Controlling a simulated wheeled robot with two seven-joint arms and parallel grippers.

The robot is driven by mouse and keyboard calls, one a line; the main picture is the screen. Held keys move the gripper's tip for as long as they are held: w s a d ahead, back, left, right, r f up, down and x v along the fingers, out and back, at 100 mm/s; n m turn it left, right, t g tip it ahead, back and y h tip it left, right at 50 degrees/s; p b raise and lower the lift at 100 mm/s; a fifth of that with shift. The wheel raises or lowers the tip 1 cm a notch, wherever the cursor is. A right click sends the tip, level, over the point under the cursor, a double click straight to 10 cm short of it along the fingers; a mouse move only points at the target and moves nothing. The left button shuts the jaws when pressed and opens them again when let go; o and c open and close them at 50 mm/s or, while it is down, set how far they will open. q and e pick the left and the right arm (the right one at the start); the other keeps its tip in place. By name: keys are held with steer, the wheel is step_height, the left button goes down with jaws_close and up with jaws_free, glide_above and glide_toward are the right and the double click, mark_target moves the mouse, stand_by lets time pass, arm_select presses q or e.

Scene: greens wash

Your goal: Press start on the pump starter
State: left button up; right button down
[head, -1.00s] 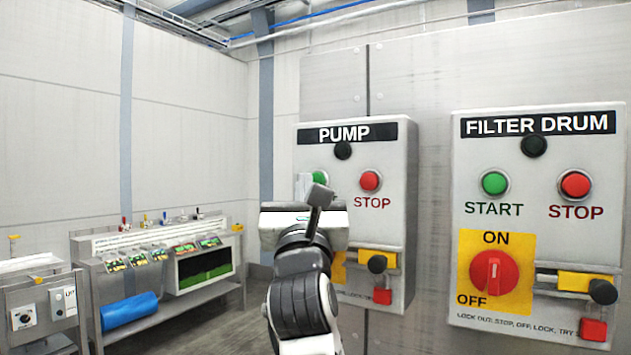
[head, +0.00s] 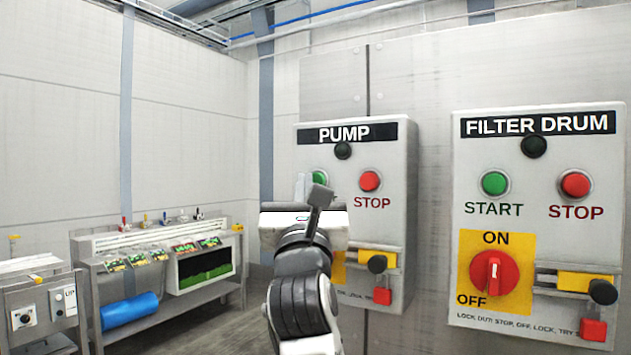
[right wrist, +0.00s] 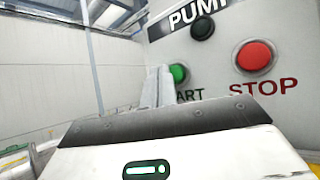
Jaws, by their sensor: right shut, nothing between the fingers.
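The pump starter (head: 396,215) is a grey wall box labelled PUMP, right of centre in the head view. Its green start button (head: 320,177) is partly hidden behind my right gripper, and its red stop button (head: 370,181) is clear. The right wrist view shows the green button (right wrist: 178,73) just right of the fingers, with part of the START label covered. My right gripper (head: 300,187) is shut and empty, its fingertips close to the green button. I cannot tell whether they touch the box. The pump's dark lamp (head: 343,150) sits above the buttons. My left gripper is out of view.
A FILTER DRUM starter (head: 533,128) with similar buttons and a red rotary switch (head: 494,272) hangs to the right. A yellow-and-black latch (head: 377,264) juts from the pump box. A grey bench (head: 205,292) with a blue roll (head: 129,309) stands far left.

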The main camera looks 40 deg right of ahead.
steer(key=shift+d, duration=0.1)
steer(key=shift+w+d, duration=0.15)
steer(key=shift+d, duration=0.2)
steer(key=shift+w+d+p, duration=0.15)
steer(key=shift+d+p, duration=0.25)
stand_by(0.7)
stand_by(0.4)
steer(key=shift+s+a, duration=0.3)
steer(key=shift+a, duration=0.5)
steer(key=a, duration=0.1)
steer(key=s+a, duration=0.1)
steer(key=a, duration=0.1)
steer(key=s+a, duration=0.1)
steer(key=shift+a, duration=0.3)
steer(key=shift+f, duration=0.15)
stand_by(0.4)
